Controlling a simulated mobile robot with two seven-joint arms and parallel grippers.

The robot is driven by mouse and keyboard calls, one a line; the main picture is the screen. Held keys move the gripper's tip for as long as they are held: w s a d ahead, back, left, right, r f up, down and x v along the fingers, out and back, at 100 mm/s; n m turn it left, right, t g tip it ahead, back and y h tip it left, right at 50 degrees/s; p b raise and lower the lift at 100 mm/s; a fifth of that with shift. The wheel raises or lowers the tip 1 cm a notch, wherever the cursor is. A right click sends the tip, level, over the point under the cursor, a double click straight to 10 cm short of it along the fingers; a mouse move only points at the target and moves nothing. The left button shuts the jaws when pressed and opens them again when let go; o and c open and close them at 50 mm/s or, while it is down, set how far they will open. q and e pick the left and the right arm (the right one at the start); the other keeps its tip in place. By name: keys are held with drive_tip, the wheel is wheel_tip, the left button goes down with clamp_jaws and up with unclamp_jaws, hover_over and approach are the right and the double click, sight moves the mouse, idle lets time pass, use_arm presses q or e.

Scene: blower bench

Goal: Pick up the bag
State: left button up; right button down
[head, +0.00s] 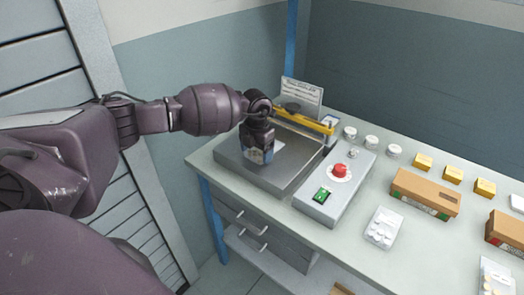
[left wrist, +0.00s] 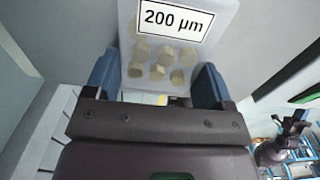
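My left gripper (head: 258,152) points down over the grey metal plate on the bench. In the left wrist view a clear bag (left wrist: 165,60) with beige lumps and a white label reading "200 µm" lies between the two blue fingers of this gripper (left wrist: 158,80). In the head view a small pale patch of the bag (head: 262,155) shows at the fingers. My right gripper is not in view in the head view.
The plate (head: 228,157) has a yellow bar (head: 303,122) and a sign (head: 302,93) behind it. A control box (head: 319,200) with red and green buttons stands to its right. Jars (head: 371,142), cartons (head: 425,193) and another bag (head: 382,228) lie farther right. The front bench top has free room.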

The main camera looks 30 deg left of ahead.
use_arm(q)
drive_tip(key=shift+c, duration=0.8)
drive_tip(key=shift+r, duration=0.15)
